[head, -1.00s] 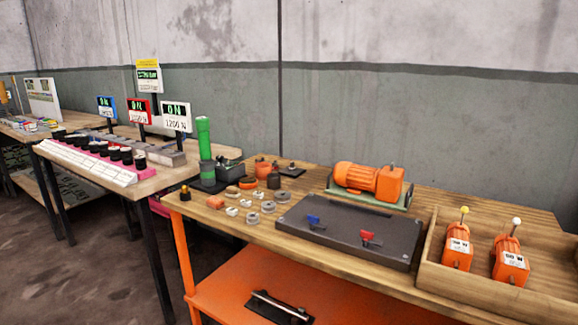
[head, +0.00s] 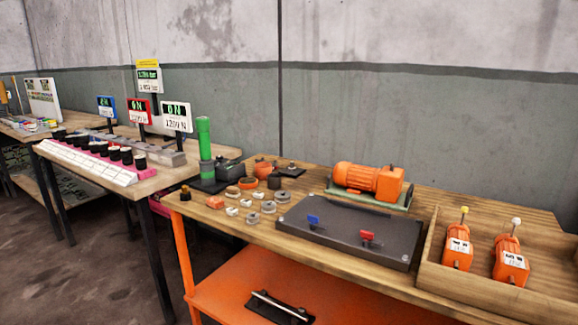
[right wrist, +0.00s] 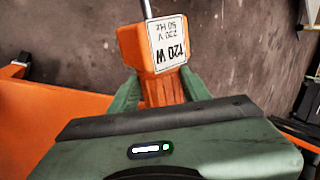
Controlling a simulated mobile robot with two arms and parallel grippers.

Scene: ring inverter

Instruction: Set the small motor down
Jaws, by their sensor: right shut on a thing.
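In the right wrist view my right gripper (right wrist: 160,88) is shut on a small orange motor (right wrist: 130,45). Its green fingers press on both sides of the ribbed body. The motor has a white label reading 120 W, upside down in this view, and a metal rod at its far end. Grey floor shows behind it. Two other small orange motors stand in the wooden tray at the right of the head view: one with a yellow-tipped rod (head: 458,252), one with a white-tipped rod (head: 511,267). Neither gripper shows in the head view.
The wooden tray (head: 431,232) sits on the workbench beside a dark plate (head: 345,240) with blue and red clips. A large orange motor (head: 368,180) lies behind the plate. Small rings and parts crowd the bench's left end. An orange lower shelf (head: 225,288) is below.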

